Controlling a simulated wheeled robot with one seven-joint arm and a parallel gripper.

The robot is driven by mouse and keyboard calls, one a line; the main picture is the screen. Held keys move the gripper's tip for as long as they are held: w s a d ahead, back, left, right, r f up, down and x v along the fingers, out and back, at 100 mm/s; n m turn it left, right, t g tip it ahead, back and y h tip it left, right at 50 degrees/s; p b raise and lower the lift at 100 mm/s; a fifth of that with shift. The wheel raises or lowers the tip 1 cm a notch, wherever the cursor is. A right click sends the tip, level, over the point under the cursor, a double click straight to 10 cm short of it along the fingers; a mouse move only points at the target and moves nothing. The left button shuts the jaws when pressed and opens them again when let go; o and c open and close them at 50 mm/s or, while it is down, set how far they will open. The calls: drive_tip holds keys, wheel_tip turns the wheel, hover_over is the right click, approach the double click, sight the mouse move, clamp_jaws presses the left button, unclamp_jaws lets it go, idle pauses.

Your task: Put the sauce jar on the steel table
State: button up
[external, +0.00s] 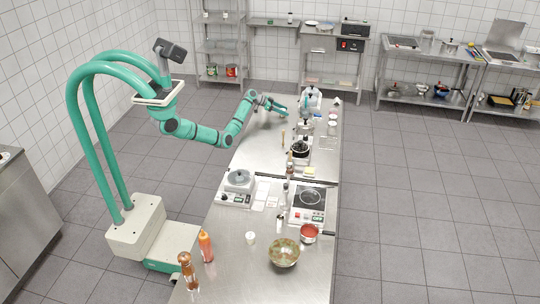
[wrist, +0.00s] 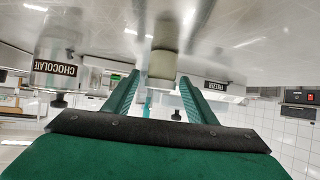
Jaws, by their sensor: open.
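In the wrist view, which is upside down, a pale greenish cylindrical jar (wrist: 164,62) stands on a shiny steel surface (wrist: 235,40). No label on it is readable, so I cannot be sure that it is the sauce jar. My gripper (wrist: 158,84) is open, and the jar appears between its two green fingers, with no visible grip. In the external view my gripper (external: 279,107) is low over the far left part of the long steel table (external: 262,150). I cannot make out the jar there.
A clear jar labelled CHOCOLATE (wrist: 58,55) is at the left in the wrist view. Shelving (external: 222,45) stands behind.

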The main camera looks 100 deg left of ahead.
drive_tip(key=v, duration=0.9)
idle(0.3)
